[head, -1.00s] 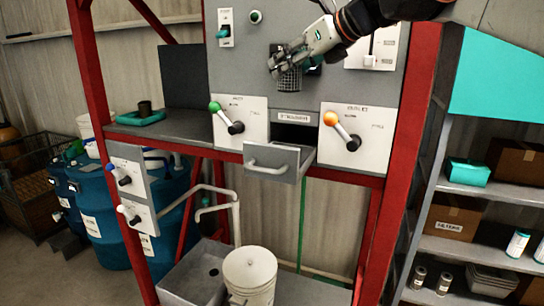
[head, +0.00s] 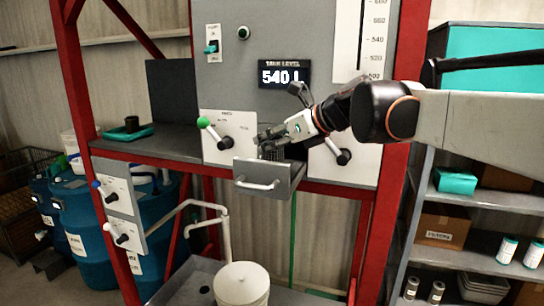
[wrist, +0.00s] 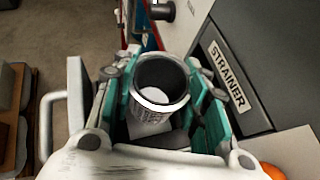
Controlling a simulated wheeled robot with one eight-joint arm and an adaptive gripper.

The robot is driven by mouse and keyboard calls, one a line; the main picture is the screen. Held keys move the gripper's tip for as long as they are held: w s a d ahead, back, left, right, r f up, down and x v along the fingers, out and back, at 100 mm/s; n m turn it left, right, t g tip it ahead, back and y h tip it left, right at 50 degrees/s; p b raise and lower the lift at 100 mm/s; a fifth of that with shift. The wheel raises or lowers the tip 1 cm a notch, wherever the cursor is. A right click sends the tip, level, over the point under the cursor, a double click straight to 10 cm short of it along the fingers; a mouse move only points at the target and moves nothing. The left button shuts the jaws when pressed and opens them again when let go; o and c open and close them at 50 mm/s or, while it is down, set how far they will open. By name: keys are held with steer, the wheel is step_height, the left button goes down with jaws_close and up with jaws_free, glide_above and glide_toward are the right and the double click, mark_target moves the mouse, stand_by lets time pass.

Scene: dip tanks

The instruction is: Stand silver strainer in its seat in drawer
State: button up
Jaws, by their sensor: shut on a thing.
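My gripper (head: 270,142) is shut on the silver strainer, a mesh cup with an open round top. The strainer (wrist: 160,108) shows upright between my fingers (wrist: 160,85) in the wrist view. In the head view my gripper and the drawer front hide most of it. The grey drawer (head: 270,175) is pulled open, and my gripper is at its opening. The drawer handle (wrist: 52,125) is left of the strainer in the wrist view, and the STRAINER label (wrist: 227,75) is to the right. The seat is hidden, and I cannot tell whether the strainer touches it.
Levers with a green knob (head: 204,122) and an orange knob (wrist: 268,171) flank the drawer. A display (head: 284,75) reads 540 L above. A teal tray (head: 124,133) with a dark cup is on the left shelf. A white bucket (head: 242,284) stands below.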

mark_target(280, 153)
steer(key=shift+f, duration=1.95)
steer(key=o, duration=0.8)
steer(key=shift+f, duration=0.1)
steer(key=shift+r, duration=0.2)
steer(key=v, duration=1.2)
steer(key=shift+f, duration=0.1)
